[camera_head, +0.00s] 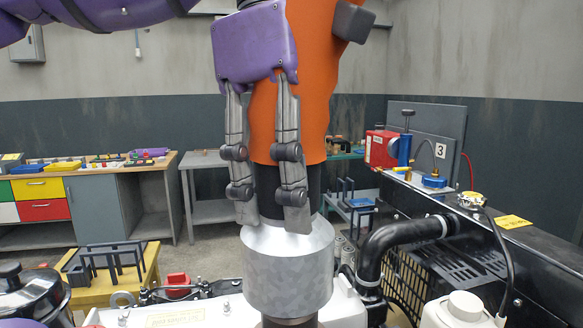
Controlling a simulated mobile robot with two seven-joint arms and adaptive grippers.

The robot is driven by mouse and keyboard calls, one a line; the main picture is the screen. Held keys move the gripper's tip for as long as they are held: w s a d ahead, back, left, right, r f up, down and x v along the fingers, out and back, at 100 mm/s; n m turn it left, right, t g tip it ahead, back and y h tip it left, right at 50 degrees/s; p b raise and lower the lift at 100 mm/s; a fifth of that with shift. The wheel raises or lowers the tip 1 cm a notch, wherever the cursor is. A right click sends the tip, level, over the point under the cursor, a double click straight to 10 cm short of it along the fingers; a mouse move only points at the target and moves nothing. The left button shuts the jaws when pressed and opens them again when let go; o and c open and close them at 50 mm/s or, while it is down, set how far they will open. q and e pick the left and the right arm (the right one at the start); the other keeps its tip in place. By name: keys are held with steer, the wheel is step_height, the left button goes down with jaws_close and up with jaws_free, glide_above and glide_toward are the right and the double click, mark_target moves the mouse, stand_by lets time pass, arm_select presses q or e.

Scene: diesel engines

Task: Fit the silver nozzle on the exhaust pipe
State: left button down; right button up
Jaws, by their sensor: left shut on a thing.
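The silver nozzle (288,272) is a wide grey metal cylinder with a sloped top, upright in the lower middle of the head view. A black neck (268,190) joins it to a thick orange sleeve or hose (310,90) above. My purple left gripper (268,222) comes down from above with its grey fingers shut at the black neck, tips just at the nozzle's top. A brownish pipe end (290,322), likely the exhaust pipe, shows directly under the nozzle. I cannot tell whether the nozzle is around it or only above it. My right gripper is not in view.
A black bent pipe (392,243) and a black crate-like grille (407,285) stand close right of the nozzle. A white cap (465,308) is at the lower right. A yellow stand (95,298) with a black rack is at left. Workbenches stand behind.

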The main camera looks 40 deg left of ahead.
mark_target(290, 235)
arm_select(q)
steer(key=shift+f, duration=1)
steer(key=shift+f+b, duration=0.7)
steer(key=shift+f, duration=1)
steer(key=shift+f+b, duration=0.35)
steer(key=shift+f, duration=0.9)
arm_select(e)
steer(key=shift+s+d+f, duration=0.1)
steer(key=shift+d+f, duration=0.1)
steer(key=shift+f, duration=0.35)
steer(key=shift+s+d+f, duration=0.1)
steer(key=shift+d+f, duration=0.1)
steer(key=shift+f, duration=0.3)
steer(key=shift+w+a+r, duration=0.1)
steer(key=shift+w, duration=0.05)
arm_select(q)
steer(key=c, duration=1)
jaws_free()
steer(key=shift+o, duration=0.8)
